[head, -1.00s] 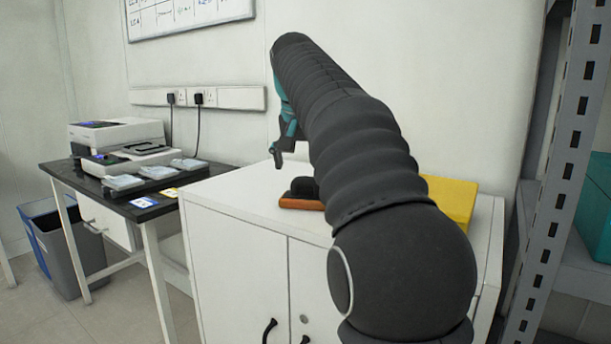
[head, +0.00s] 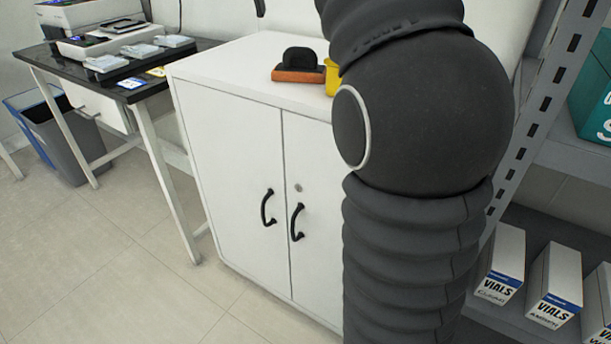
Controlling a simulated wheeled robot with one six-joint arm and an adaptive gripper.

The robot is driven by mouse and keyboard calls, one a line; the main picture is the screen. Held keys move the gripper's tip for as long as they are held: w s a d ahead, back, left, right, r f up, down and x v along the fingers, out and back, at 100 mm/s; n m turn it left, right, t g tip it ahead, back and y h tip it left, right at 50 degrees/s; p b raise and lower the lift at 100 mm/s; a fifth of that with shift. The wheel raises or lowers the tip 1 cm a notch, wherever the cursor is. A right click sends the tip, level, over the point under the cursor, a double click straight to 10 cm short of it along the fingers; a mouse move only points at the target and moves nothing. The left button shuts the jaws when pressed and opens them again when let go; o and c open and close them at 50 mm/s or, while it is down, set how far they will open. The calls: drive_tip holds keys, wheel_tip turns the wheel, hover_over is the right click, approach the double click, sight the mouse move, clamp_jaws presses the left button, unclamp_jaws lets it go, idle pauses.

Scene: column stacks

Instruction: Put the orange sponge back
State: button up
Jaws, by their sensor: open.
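The orange sponge (head: 298,76) lies flat on top of the white cabinet, towards its right part. A black rounded object (head: 301,57) sits on it and hides part of its top. Only a small dark tip of my gripper (head: 260,8) shows at the top edge, above the cabinet's back and left of the sponge. It is apart from the sponge and holds nothing that I can see. The rest of the gripper is out of the picture.
A yellow object (head: 331,77) stands right of the sponge, mostly hidden by my arm. The white cabinet (head: 235,72) top is bare on the left. A black table (head: 60,62) with devices stands left, bins (head: 75,140) below. A metal shelf with vials boxes (head: 553,285) stands right.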

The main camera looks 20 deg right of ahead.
drive_tip(key=s+a+f+n+y, duration=0.1)
drive_tip(key=s+a+f+n, duration=0.2)
drive_tip(key=s+f, duration=0.9)
drive_tip(key=s+a+f+n+t+y, duration=0.1)
drive_tip(key=s+a+f+n, duration=0.2)
drive_tip(key=s+f, duration=1)
wheel_tip(320, 180, down, 5)
drive_tip(key=shift+a+r+t, duration=0.2)
drive_tip(key=shift+a+t, duration=0.1)
drive_tip(key=shift+a, duration=0.9)
